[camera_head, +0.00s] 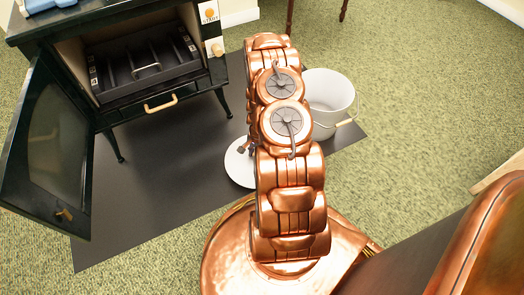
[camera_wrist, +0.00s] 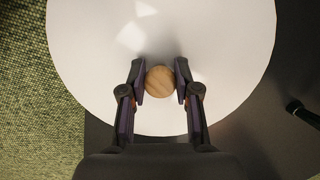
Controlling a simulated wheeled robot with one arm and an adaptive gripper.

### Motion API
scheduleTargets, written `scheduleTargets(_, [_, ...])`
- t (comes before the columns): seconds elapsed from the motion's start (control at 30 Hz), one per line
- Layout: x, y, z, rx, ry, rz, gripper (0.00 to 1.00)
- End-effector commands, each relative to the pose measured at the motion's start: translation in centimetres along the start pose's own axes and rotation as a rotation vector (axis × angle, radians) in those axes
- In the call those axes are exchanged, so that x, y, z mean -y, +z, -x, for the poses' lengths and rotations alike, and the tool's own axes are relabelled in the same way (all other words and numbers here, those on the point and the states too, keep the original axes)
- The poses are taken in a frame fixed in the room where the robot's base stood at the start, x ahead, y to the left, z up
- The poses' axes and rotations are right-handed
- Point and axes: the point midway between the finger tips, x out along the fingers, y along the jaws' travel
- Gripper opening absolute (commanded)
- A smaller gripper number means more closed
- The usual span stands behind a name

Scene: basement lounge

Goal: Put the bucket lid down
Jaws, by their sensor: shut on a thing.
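The bucket lid (camera_wrist: 90,60) is a white disc with a round wooden knob (camera_wrist: 160,81) at its middle. In the wrist view my gripper (camera_wrist: 159,82) has its two fingers on either side of the knob, shut on it. In the head view the lid (camera_head: 238,165) shows beside my arm, over the dark mat, partly hidden by the arm. I cannot tell whether it touches the mat. The white bucket (camera_head: 330,97), with a wire handle and wooden grip, stands right of my arm, its top open.
A dark stove (camera_head: 130,55) stands at the upper left with its door (camera_head: 45,140) swung open and a rack inside. A dark mat (camera_head: 150,170) lies under it on green carpet (camera_head: 430,90). The carpet at the right is mostly clear.

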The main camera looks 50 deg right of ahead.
Motion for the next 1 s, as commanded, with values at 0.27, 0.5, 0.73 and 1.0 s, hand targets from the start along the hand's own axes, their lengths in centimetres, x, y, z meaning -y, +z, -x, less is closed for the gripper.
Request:
scheduleTargets(0.27, [0.6, -3.7, 0.0, -0.001, -0.001, -0.001, 0.0])
scheduleTargets(0.5, [0.9, -5.3, 0.2, 0.001, 0.0, 0.0, 0.0])
scheduleTargets(0.73, [1.0, -6.2, -0.8, 0.002, 0.001, 0.0, 0.0])
scheduleTargets(1.0, [1.1, -6.5, -3.3, 0.002, 0.001, 0.001, 0.0])
